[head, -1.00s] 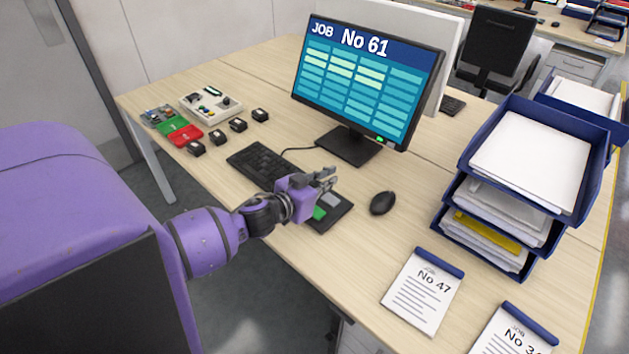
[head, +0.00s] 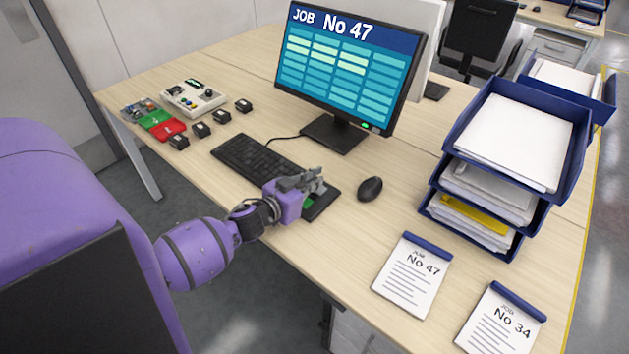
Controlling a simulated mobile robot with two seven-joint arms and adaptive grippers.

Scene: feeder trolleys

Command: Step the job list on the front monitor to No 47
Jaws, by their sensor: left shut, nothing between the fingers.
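The front monitor (head: 347,70) stands on the desk and reads "JOB No 47" above a grid of blue and pale green bars. A black keyboard (head: 245,155) lies in front of it. A dark pad with a green key (head: 309,202) lies at the keyboard's right end, mostly hidden by my left gripper (head: 317,182). My left gripper is shut and empty over this pad; I cannot tell whether it touches it. A job sheet marked No 47 (head: 411,280) lies at the front right of the desk. My right gripper is not in view.
A black mouse (head: 370,188) lies right of the pad. A second sheet reads No 34 (head: 500,322). Stacked blue trays (head: 433,205) with paper stand at the right. A grey control box (head: 194,97), coloured cards (head: 168,129) and several small black blocks (head: 201,130) sit at the left.

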